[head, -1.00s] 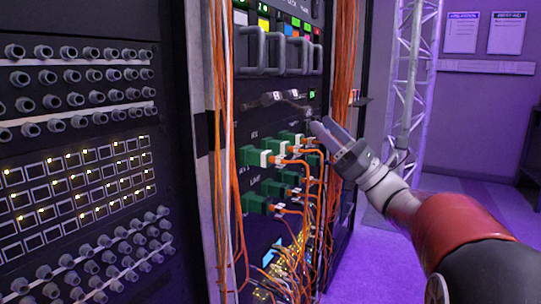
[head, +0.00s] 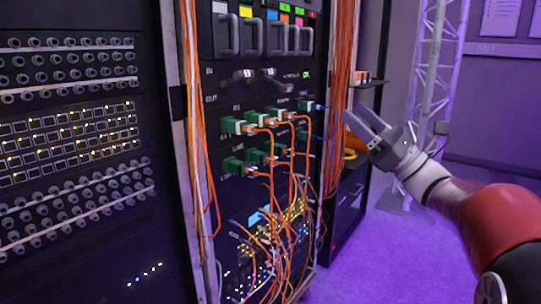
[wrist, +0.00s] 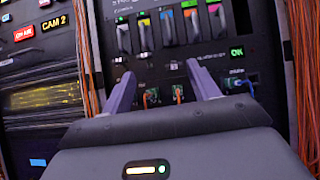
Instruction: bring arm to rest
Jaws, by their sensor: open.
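My gripper (head: 362,122) is in front of the rack at the right of its connector panel in the head view. Its two fingers are apart with nothing between them, and it stands clear of the rack. In the wrist view my gripper (wrist: 162,88) points at the rack panel, its fingers spread. Green connectors (head: 238,125) with orange cables sit in two rows on the panel. A blue plug (head: 318,107) sits at the right end of the upper row. In the wrist view a green connector (wrist: 240,84) with a blue cable shows right of the right finger.
Bundles of orange cables (head: 345,80) hang down both sides of the rack. Loose orange cables (head: 285,220) droop below the panel. A metal truss (head: 428,90) stands behind my arm. A small shelf (head: 369,83) juts out right of the rack. Purple floor (head: 400,245) lies open below.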

